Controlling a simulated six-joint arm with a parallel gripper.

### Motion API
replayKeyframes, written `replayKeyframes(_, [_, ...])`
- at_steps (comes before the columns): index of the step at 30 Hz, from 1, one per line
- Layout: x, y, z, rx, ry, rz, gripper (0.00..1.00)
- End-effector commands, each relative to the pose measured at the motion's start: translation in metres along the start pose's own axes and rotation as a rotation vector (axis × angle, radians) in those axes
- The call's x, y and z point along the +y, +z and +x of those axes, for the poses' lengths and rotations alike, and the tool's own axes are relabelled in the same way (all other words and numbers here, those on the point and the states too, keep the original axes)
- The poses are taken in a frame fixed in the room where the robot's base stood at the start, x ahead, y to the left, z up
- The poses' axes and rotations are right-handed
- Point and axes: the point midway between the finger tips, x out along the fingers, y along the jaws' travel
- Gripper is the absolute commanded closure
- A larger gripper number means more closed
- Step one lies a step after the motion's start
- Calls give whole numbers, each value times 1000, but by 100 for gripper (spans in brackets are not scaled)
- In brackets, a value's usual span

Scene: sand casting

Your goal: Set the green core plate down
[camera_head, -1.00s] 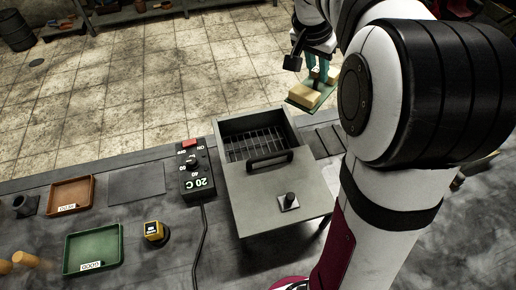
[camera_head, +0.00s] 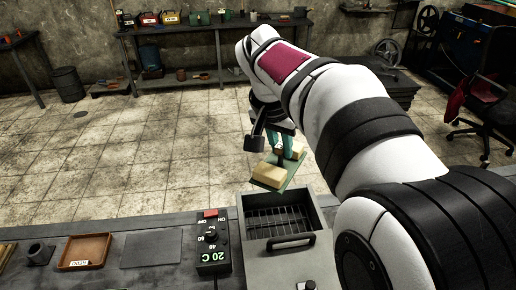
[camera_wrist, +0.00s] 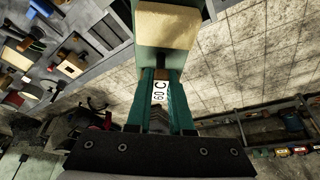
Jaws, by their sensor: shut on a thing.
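The green core plate (camera_head: 289,185) carries tan blocks (camera_head: 269,175) and hangs in the air beyond the open box oven, slightly tilted. My gripper (camera_head: 284,151) has teal fingers and is shut on the plate's middle from above. A tan block (camera_wrist: 165,27) and part of the green plate (camera_wrist: 150,58) show past the fingertips. The plate's underside is hidden.
The oven (camera_head: 243,215) has a wire rack (camera_head: 278,218) inside and a lid with a black handle (camera_head: 291,243) slid partly toward me. A controller (camera_head: 208,245) reads 20 C. A brown tray (camera_head: 85,251) and a bare dark pad (camera_head: 151,247) lie to the left on the bench.

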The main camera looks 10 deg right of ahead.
Motion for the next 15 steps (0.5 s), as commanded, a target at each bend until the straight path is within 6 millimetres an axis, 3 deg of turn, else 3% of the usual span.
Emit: replayKeyframes(15, [4,33,118,18,165,421,100])
